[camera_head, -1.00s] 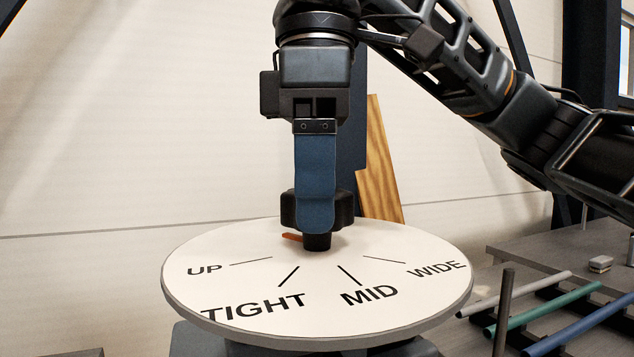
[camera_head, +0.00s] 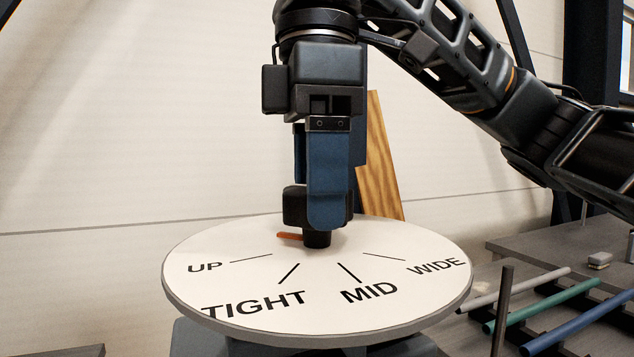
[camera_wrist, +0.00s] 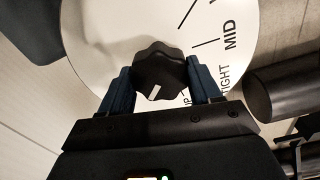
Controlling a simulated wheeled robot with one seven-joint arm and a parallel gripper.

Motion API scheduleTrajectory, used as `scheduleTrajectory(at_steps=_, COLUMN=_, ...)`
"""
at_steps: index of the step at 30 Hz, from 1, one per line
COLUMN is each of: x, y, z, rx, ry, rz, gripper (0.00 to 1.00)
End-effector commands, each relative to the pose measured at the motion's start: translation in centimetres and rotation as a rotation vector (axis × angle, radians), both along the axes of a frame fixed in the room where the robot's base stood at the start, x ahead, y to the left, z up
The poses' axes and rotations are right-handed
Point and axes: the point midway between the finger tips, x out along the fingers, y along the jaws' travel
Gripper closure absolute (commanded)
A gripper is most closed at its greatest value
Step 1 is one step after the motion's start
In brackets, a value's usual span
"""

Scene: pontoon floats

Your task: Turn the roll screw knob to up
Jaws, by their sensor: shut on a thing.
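The roll screw knob (camera_head: 296,206) is black and stands at the centre of a round white dial plate (camera_head: 205,245). The lobed knob top (camera_wrist: 158,62) with a short white mark shows in the wrist view. An orange pointer (camera_head: 289,236) at the knob's foot points left, farther back than the line of the UP label (camera_head: 205,267). TIGHT (camera_head: 254,304), MID (camera_head: 369,292) and WIDE (camera_head: 437,267) follow around the dial. My gripper (camera_head: 316,205) points down and is shut on the knob, with one blue finger on each side in the wrist view (camera_wrist: 160,80).
A dark upright post (camera_head: 502,310) stands near the dial's right edge. A wooden board (camera_head: 383,165) leans behind the dial.

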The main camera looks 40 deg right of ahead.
Motion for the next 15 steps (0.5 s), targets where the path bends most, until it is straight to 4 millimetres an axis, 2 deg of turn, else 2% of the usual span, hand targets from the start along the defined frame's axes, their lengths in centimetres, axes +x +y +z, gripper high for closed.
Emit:
scheduleTrajectory(at_steps=1, x=0.08, y=0.00, z=0.15, rx=0.001, ry=-0.004, rz=-0.002, gripper=0.34)
scheduleTrajectory(at_steps=8, x=0.04, y=0.00, z=0.07, rx=0.000, ry=-0.001, rz=-0.002, gripper=0.12)
scheduleTrajectory(at_steps=15, x=0.02, y=0.00, z=0.09, rx=0.000, ry=-0.001, rz=-0.001, gripper=0.11)
